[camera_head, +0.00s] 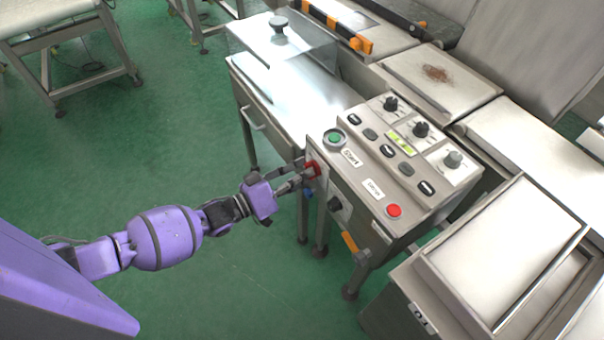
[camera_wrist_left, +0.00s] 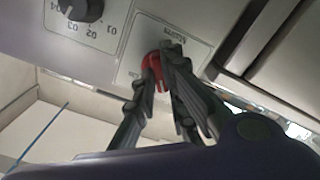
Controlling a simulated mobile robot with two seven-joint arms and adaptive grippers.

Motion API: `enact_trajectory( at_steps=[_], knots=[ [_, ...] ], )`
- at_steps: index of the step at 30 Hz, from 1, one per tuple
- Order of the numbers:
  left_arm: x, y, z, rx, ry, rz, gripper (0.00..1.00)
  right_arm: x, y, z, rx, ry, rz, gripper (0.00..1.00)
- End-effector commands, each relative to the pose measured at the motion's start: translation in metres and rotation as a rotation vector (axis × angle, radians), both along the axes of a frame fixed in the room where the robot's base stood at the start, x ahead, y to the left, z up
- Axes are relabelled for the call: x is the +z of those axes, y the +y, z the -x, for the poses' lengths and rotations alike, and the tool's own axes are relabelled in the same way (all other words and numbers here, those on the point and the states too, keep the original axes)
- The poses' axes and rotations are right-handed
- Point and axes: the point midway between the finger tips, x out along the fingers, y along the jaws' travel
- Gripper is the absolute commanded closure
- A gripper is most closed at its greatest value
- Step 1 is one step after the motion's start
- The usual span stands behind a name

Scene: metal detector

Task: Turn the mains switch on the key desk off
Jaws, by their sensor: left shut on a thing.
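The key desk (camera_head: 404,160) is a metal console with a sloped panel of knobs and buttons. A red mains switch (camera_head: 312,169) sits on its front side face, near the left corner. My left gripper (camera_head: 304,172) reaches it from the left, with its fingers shut on the red switch. In the left wrist view the red switch (camera_wrist_left: 153,68) shows on a pale labelled plate, partly hidden by the fingers of the left gripper (camera_wrist_left: 166,62). The label's writing is too blurred to read fully. My right gripper is not in view.
A green start button (camera_head: 334,138) and a red button (camera_head: 393,211) are on the desk top. A black knob (camera_head: 334,203) and an orange handle (camera_head: 350,243) are on the front face. A metal table with a clear cover (camera_head: 283,42) stands behind. Green floor is free at left.

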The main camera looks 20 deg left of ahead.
Motion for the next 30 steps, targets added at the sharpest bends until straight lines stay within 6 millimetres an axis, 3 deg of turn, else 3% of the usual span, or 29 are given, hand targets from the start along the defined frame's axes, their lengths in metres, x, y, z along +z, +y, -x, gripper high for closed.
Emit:
enact_trajectory(
  at_steps=[9,26,27,30],
  knots=[
    [-0.0012,0.0001,0.0006,0.0,0.082,0.101,1.0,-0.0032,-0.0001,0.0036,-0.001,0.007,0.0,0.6],
    [-0.001,0.0001,0.0005,0.0,0.101,0.126,1.0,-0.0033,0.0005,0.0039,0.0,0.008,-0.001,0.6],
    [-0.0009,0.0001,0.0006,0.0,0.1,0.126,0.87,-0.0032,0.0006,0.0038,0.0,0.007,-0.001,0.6],
    [-0.0008,0.0001,0.0005,0.0,0.099,0.125,0.73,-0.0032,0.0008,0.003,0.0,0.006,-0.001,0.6]
  ],
)
